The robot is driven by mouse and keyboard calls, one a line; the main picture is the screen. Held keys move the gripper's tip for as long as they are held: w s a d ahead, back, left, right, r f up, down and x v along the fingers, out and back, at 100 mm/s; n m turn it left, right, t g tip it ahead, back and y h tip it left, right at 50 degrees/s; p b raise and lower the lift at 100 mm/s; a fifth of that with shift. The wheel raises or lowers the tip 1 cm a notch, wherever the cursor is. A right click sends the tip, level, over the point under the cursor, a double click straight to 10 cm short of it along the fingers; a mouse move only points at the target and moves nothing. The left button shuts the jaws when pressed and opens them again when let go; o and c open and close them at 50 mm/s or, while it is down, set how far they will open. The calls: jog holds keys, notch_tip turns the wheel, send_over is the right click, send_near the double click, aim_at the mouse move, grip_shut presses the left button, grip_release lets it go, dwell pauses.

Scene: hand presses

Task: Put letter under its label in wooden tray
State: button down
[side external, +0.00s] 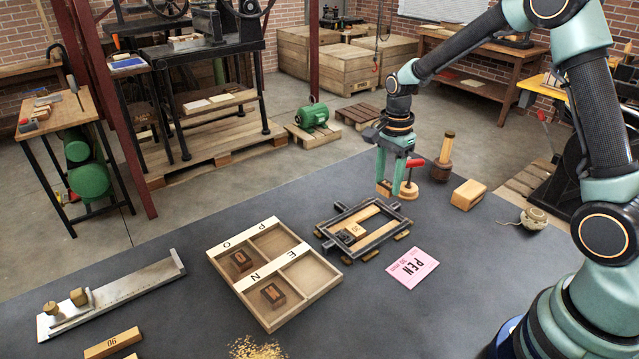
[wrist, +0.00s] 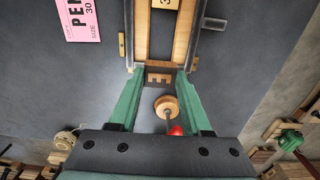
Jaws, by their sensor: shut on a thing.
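My gripper (side external: 391,184) is lowered over the table, beyond the black frame. In the wrist view its green fingertips (wrist: 160,70) are shut on a dark brown letter block (wrist: 159,77) marked E. The block is hard to make out in the side view. The wooden tray (side external: 328,281) lies in the middle of the table, with several compartments and white label strips bearing P, O, E and N. One brown letter block (side external: 241,262) sits in its left compartment and another letter block (side external: 273,295) in its front compartment. The back and right compartments are empty.
A black metal frame (side external: 365,228) with wooden strips lies between gripper and tray. A red-handled tool (side external: 411,178) stands close to my gripper. A pink PEN card (side external: 413,267), a wooden block (side external: 468,194) and a twine ball (side external: 535,217) lie to the right.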

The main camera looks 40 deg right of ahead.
notch_tip(320, 180, up, 11)
jog(key=r, duration=0.2)
send_over(309, 276)
jog(key=shift+n, duration=0.4)
notch_tip(309, 276, down, 20)
jog(key=shift+f, duration=0.1)
jog(key=shift+f, duration=0.1)
jog(key=shift+c, duration=1.8)
grip_release()
